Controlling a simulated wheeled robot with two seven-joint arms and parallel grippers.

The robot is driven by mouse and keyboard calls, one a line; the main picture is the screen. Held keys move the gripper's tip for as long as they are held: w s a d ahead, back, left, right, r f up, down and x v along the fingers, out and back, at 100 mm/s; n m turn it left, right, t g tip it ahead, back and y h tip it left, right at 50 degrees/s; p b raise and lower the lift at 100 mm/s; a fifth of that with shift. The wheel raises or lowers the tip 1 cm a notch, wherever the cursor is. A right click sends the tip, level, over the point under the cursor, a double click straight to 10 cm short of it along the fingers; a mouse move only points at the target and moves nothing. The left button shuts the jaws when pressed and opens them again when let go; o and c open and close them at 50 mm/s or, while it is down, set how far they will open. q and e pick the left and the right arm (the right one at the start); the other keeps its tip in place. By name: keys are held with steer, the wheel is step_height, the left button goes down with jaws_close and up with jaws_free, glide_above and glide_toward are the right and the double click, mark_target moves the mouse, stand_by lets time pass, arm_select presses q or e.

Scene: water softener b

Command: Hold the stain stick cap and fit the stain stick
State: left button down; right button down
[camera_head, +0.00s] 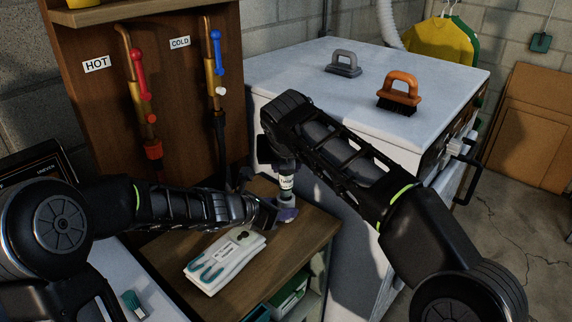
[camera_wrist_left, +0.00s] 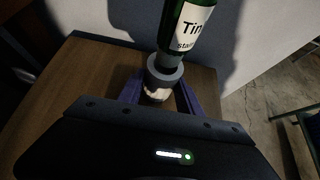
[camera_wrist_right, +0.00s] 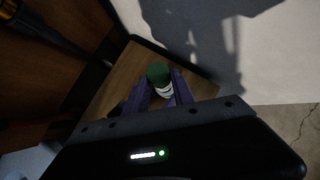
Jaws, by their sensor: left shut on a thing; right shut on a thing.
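The stain stick (camera_head: 286,182) is a dark green bottle with a white label and a grey lower end. It hangs roughly upright and also shows in the left wrist view (camera_wrist_left: 190,28). My right gripper (camera_wrist_right: 162,93) is shut on it; its green end (camera_wrist_right: 158,72) faces the right wrist camera. The grey stain stick cap (camera_wrist_left: 163,74) is directly below the stick. My left gripper (camera_head: 284,214), with purple fingers, is shut on the cap above the wooden table. The stick's grey end meets the cap's top; I cannot tell how deep it sits.
Folded light gloves (camera_head: 225,262) lie on the wooden table (camera_head: 165,252). Hot and cold taps stand on the wooden panel (camera_head: 180,75) at the left.

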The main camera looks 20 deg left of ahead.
mark_target(286, 177)
arm_select(q)
steer(key=shift+f, duration=0.15)
arm_select(e)
steer(key=shift+f, duration=0.15)
steer(key=shift+f, duration=1.45)
steer(key=c, duration=1)
jaws_free()
steer(key=shift+f, duration=0.1)
steer(key=v, duration=1.2)
